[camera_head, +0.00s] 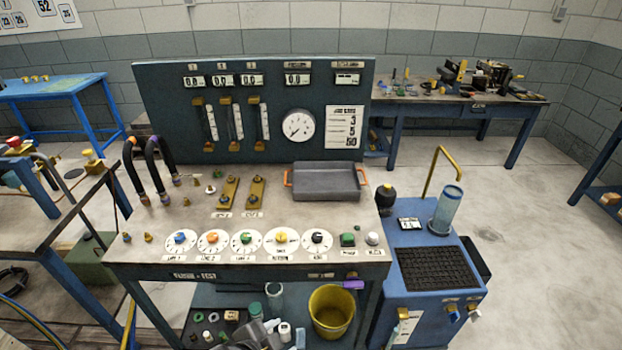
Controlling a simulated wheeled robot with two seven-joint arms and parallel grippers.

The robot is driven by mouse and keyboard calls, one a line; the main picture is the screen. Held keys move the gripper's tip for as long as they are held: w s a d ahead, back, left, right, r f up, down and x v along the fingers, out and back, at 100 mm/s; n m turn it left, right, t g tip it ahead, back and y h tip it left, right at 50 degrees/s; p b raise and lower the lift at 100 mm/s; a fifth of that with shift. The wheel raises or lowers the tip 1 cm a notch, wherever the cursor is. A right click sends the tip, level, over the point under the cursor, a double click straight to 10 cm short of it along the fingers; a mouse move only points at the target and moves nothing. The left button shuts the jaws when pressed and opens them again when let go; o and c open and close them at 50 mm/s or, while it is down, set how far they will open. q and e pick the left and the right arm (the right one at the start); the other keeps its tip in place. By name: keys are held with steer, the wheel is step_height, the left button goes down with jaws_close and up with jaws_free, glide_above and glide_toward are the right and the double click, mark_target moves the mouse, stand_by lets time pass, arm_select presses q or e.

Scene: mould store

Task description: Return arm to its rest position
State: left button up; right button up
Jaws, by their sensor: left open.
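My left gripper (262,334) shows only in part at the bottom edge of the head view, low in front of the bench's lower shelf. It is open and I see nothing between its fingers. Most of my left arm is out of the picture. My right gripper is not in view. The test bench (130,252) stands in front of me, with a row of dials along its front and a grey tray (326,182) with orange handles on its top.
The lower shelf holds a yellow bucket (332,311) and several small parts close to the gripper. A blue cart (430,300) with a clear cylinder (446,210) stands right of the bench. A side table (60,205) stands at the left. Open floor (545,270) lies at the right.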

arm_select(q)
steer(key=s+a+f+n+g+y, duration=0.25)
steer(key=s+a+n, duration=0.25)
steer(key=s+a, duration=0.3)
steer(key=s+a+f+n+g+y, duration=0.25)
steer(key=s+a+n, duration=0.4)
steer(key=a, duration=0.35)
step_height(320, 180, down, 26)
steer(key=m, duration=0.1)
steer(key=s+a+f+g, duration=0.1)
steer(key=s+a+f, duration=0.1)
steer(key=s+f, duration=1.3)
steer(key=shift+s+a+f+g, duration=0.3)
steer(key=shift+s+f+g, duration=0.1)
steer(key=shift+s, duration=0.75)
